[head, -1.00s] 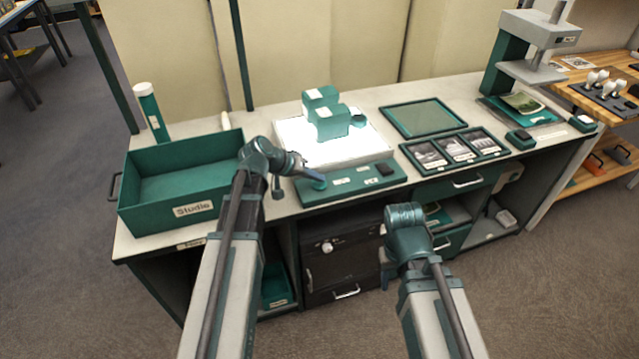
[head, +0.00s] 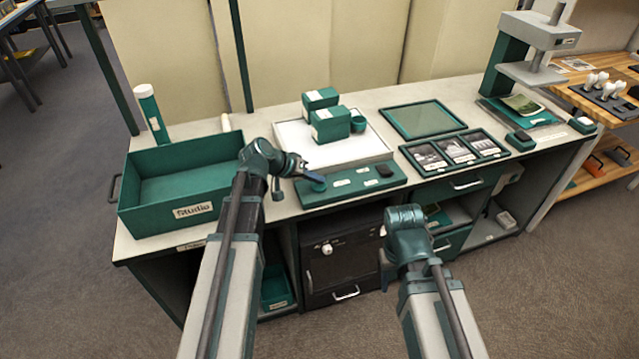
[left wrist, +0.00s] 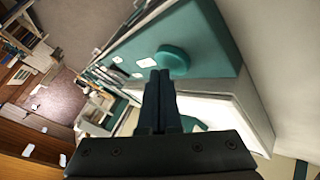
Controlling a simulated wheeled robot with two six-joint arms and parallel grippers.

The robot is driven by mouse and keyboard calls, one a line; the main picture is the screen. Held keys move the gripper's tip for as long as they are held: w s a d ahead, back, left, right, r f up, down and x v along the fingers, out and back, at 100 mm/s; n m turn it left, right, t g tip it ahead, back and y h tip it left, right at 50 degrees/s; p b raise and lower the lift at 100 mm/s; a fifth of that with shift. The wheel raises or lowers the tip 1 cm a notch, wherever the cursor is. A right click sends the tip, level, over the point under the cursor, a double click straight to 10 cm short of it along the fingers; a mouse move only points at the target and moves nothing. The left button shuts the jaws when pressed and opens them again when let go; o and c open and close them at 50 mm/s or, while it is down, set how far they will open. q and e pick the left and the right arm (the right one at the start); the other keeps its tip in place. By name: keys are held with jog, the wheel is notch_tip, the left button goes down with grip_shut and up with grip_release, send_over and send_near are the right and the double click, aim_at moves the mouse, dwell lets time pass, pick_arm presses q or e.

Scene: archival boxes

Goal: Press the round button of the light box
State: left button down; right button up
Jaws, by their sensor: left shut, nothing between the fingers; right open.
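The light box (head: 369,149) stands on the workbench with its white top unlit. Its green front panel (head: 350,185) carries small labels, a dark block at the right and the round green button (head: 319,187) at the left end. The button also shows in the left wrist view (left wrist: 173,60). My left gripper (head: 314,177) is shut and empty, its fingertips right at the button; in the left wrist view the tips overlap the button's near edge. I cannot tell if they touch. My right gripper (head: 384,268) is open, low in front of the bench and mostly hidden by my arm.
An open green tray labelled Studio (head: 165,212) is left of my left gripper. A framed photo tray (head: 455,150) and a flat green frame (head: 422,119) lie to the right.

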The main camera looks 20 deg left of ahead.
aim_at(316, 187)
pick_arm(q)
notch_tip(316, 187, up, 6)
jog(key=p, duration=0.6)
jog(key=shift+r, duration=0.1)
dwell(0.4)
jog(key=s+d+m+g+y+p, duration=0.1)
jog(key=s+d+g+y, duration=0.1)
jog(key=s+d, duration=0.2)
jog(key=s+d+f+m+g+y+p, duration=0.1)
jog(key=s+d, duration=0.4)
jog(key=s, duration=0.6)
jog(key=s+d+m+g+y+p, duration=0.2)
jog(key=s+d+g+y+p, duration=0.1)
jog(key=s, duration=0.5)
jog(key=shift+d+f+g+y, duration=0.3)
jog(key=shift+d+g+y, duration=0.2)
jog(key=shift+d+y, duration=0.45)
